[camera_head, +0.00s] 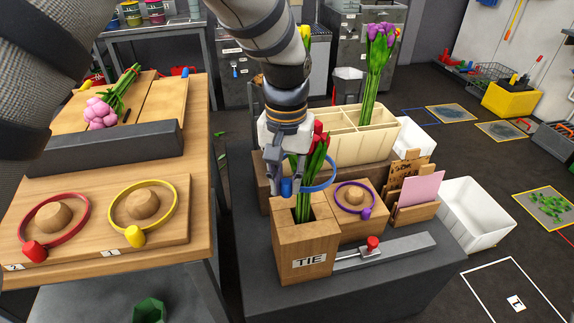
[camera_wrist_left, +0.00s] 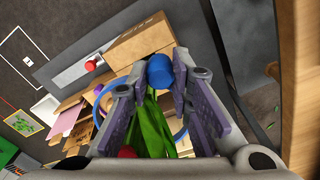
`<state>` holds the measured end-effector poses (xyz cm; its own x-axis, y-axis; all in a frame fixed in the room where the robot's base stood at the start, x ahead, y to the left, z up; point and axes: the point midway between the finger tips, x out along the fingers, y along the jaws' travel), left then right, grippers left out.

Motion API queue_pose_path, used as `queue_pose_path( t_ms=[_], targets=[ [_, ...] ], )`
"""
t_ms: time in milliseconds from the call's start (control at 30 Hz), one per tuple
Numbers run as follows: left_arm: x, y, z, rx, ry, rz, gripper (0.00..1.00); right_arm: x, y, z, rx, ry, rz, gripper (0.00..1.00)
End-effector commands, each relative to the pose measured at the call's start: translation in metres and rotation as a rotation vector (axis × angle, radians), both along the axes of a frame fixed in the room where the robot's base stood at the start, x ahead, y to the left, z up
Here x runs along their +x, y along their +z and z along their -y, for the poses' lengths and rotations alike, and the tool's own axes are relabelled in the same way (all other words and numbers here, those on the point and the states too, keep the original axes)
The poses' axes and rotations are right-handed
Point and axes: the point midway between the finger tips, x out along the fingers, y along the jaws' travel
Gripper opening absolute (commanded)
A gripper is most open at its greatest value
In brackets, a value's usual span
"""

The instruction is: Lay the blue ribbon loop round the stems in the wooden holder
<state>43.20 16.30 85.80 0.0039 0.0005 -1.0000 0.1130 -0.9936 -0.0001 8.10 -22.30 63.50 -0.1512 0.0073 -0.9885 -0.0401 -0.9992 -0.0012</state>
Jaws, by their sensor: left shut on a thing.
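The wooden holder (camera_head: 305,250) marked TIE stands at the front of the dark bench. Green stems (camera_head: 303,207) with red tulip heads (camera_head: 318,138) rise from it. My left gripper (camera_head: 287,186) is beside the stems above the holder, shut on the blue knob (camera_wrist_left: 159,71) of the blue ribbon loop (camera_head: 332,174). In the left wrist view the loop's band shows on both sides of the stems (camera_wrist_left: 152,128), so it appears to be around them. It is at upper-stem height, clear of the holder's top. Part of the band is hidden by flowers and fingers. My right gripper is not in view.
A purple loop (camera_head: 355,197) lies on a wooden block right of the holder. A lever with a red knob (camera_head: 373,243) is in front. A cream crate (camera_head: 350,148) with purple tulips (camera_head: 380,48) stands behind. Red (camera_head: 53,205) and yellow (camera_head: 172,190) loops lie on the left table.

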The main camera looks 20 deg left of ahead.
Motion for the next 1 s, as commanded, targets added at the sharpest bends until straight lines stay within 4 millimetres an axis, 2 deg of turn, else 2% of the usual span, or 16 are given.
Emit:
queue_pose_path(
  t_ms=[600, 1000],
  targets=[
    [-0.009, -0.084, 0.000, 0.003, -0.003, -0.046, 0.05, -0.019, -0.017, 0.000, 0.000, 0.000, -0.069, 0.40],
    [-0.003, -0.113, 0.000, 0.001, -0.001, -0.014, 0.05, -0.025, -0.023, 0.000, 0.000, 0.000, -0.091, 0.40]
  ],
)
